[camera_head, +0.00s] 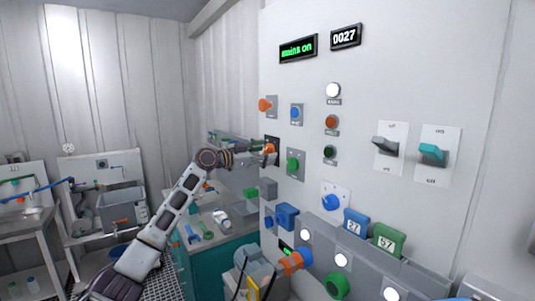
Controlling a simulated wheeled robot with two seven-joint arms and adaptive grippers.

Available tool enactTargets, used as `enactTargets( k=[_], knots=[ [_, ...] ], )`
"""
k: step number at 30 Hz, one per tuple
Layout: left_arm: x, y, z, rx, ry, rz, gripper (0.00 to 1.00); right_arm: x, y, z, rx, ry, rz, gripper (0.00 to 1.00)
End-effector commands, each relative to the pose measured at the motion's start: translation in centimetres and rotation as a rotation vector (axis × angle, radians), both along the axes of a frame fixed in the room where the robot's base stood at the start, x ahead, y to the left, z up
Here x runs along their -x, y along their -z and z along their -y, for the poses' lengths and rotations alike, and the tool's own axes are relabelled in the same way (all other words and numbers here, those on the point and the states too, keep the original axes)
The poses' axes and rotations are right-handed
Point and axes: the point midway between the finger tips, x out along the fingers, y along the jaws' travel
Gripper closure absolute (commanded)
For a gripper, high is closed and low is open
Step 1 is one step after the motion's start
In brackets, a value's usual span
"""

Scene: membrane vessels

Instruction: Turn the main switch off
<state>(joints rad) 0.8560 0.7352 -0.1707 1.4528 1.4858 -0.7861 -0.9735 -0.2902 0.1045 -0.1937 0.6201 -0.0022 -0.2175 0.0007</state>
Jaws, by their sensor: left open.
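A green-lit display (298,47) at the top of the panel appears to read "MAINS ON". My left arm reaches up from the lower left, and my left gripper (256,153) is open right at the orange knob. I cannot tell whether its fingers touch or surround the knob. My right gripper is not in view.
The panel also holds a grey lever (385,144), a teal lever (432,153), a counter (346,36) reading 0027 and several coloured knobs. Below are a blue tag (355,223), a green tag (389,240) and an orange fitting (294,263). A grey bin (124,208) stands left.

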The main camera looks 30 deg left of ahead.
Motion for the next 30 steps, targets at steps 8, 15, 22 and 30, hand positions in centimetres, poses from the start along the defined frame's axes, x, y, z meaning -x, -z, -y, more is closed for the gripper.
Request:
enactTargets(
  k=[8, 15, 22, 30],
  knots=[
    [0.01, -0.02, -0.02, 0.000, 0.000, 0.000, 0.36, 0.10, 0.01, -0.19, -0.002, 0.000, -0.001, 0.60],
    [0.01, -0.01, -0.01, 0.000, 0.000, 0.000, 0.67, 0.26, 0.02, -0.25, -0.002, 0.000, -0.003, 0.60],
    [0.00, 0.00, 0.00, 0.003, 0.000, -0.002, 0.78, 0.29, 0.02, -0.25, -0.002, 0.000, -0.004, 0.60],
    [0.02, -0.03, -0.01, 0.043, 0.000, -0.025, 0.78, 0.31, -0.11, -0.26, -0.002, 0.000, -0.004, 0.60]
  ],
)
